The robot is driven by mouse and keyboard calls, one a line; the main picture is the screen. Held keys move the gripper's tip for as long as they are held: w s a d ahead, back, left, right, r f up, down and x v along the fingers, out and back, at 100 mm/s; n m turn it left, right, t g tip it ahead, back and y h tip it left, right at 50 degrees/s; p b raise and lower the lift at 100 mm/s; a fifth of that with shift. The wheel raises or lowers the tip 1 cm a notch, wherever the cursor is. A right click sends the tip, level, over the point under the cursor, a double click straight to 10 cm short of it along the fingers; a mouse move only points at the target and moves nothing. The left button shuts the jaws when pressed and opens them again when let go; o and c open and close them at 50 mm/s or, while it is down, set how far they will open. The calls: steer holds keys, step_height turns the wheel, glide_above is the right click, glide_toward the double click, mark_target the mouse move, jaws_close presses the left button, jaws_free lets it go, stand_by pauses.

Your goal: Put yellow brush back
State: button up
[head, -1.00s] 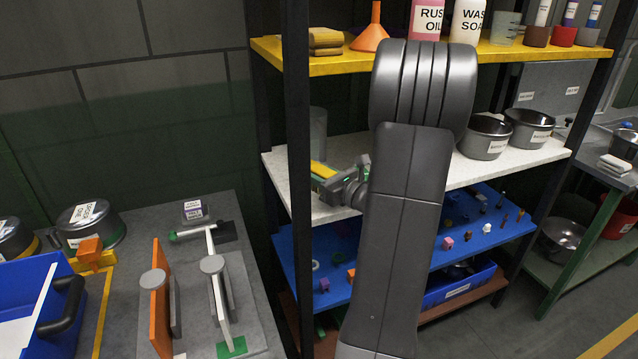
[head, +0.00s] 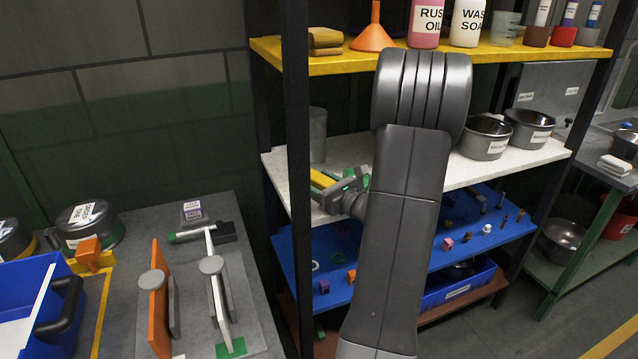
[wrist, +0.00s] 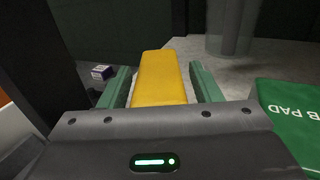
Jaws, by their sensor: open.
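The yellow brush (wrist: 160,78) shows as a plain yellow block, lying on the white middle shelf (wrist: 262,62) as far as I can see. It also shows in the head view (head: 321,179), partly covered by the gripper. My gripper (head: 328,186) is open at the left end of that shelf. In the wrist view my gripper's green fingers (wrist: 161,74) stand on both sides of the brush, with narrow gaps. The brush's near end is hidden by the gripper body, and I see no bristles.
A green pad (wrist: 290,112) lies close to the right finger. A grey cylinder (head: 318,134) stands behind the brush. A dark rack post (head: 297,150) is close on the left. The yellow upper shelf (head: 345,62) holds an orange funnel (head: 373,32) and bottles.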

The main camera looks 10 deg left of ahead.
steer(key=b+v, duration=0.1)
steer(key=v, duration=1.1)
steer(key=shift+d, duration=0.1)
stand_by(1.1)
